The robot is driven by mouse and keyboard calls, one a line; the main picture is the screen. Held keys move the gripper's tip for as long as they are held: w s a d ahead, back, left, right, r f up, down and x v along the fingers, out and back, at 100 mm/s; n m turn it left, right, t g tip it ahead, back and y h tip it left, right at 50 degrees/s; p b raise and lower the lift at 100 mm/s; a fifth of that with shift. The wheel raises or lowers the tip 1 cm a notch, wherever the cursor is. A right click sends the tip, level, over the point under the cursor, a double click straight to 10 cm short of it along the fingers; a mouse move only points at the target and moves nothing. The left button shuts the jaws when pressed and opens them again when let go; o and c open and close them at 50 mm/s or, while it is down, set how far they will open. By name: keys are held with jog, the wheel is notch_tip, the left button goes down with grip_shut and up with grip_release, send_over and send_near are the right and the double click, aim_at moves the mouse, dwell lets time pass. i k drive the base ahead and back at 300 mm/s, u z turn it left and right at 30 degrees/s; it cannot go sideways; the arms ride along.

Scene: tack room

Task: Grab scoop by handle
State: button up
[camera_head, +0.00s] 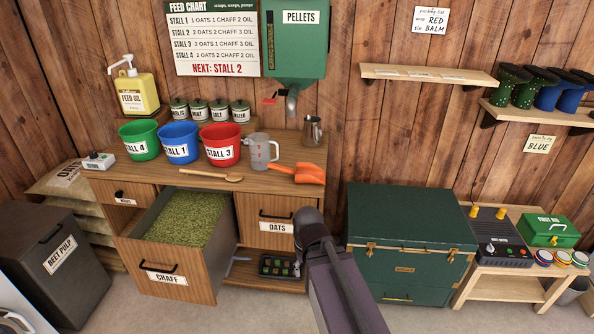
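An orange scoop (310,173) lies on the wooden counter (190,190), near its right end. Its narrower handle part (280,167) points left, toward the clear measuring jug. My dark arm rises from the bottom of the view and ends in a rounded black joint below and in front of the counter's right end. No gripper fingers show, so I cannot see whether the gripper is open or shut. The visible arm is apart from the scoop in the picture.
A measuring jug (260,151) stands just left of the scoop; a metal pitcher (312,130) stands behind it. Red (221,157), blue (180,154) and green (141,151) buckets line the counter. The chaff drawer (165,265) is pulled out. A green trunk (410,215) stands right.

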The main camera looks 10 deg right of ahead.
aim_at(304, 172)
jog(key=u, duration=0.1)
jog(key=i, duration=0.85)
jog(key=z, duration=0.2)
